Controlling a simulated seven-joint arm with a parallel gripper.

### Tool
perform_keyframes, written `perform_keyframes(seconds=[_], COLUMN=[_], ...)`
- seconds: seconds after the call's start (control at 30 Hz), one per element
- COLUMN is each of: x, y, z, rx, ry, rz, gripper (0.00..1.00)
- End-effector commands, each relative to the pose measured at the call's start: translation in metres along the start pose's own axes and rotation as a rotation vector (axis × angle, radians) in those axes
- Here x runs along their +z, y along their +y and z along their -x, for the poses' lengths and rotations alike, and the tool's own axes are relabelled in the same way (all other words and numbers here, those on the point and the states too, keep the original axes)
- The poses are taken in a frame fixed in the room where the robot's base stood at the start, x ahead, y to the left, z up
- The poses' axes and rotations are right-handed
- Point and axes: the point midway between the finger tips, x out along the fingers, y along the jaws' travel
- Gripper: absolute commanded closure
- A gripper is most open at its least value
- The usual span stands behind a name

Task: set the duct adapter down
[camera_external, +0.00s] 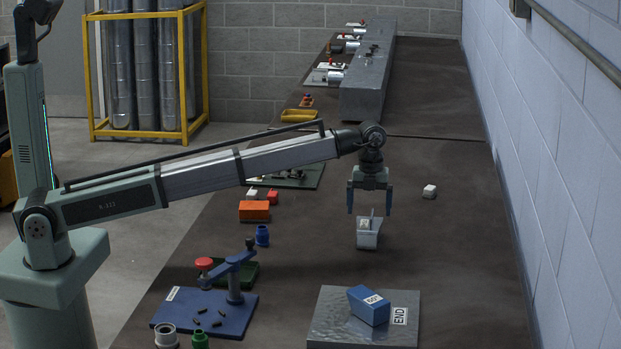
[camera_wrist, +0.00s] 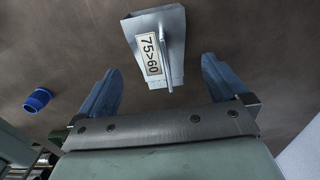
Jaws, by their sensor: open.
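The duct adapter (camera_external: 367,238) is a small grey sheet-metal piece on the brown bench, below my gripper in the external view. In the wrist view the duct adapter (camera_wrist: 163,27) carries a white label reading 75>60, and a thin upright fin stands along it. My gripper (camera_external: 370,212) points down with its two blue fingers spread wide. In the wrist view my gripper (camera_wrist: 160,88) is open and empty, with the adapter beyond and between the fingertips, apart from both. The adapter's underside is hidden.
A metal plate (camera_external: 330,325) with a blue block (camera_external: 368,305) lies in front. A blue fixture (camera_external: 235,285) with a lever stands front left.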

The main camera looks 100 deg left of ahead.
Motion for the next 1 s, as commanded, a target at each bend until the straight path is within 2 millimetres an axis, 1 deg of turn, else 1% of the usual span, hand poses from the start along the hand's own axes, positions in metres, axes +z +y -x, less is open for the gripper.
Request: perform_keyframes(seconds=[0.03,0.1,0.2,0.4,0.83,1.0], x=[0.0,0.0,0.0,0.0,0.0,0.004], y=[-0.001,-0.001,-0.001,0.0,0.001,0.013], z=[0.01,0.021,0.034,0.049,0.051,0.05], rx=[-0.001,-0.002,-0.001,-0.001,-0.005,-0.085], ry=[-0.001,-0.001,0.0,0.0,0.0,-0.008], rz=[0.0,0.0,0.0,0.0,-0.002,-0.043], gripper=[0.0,0.0,0.0,0.0,0.0,0.0])
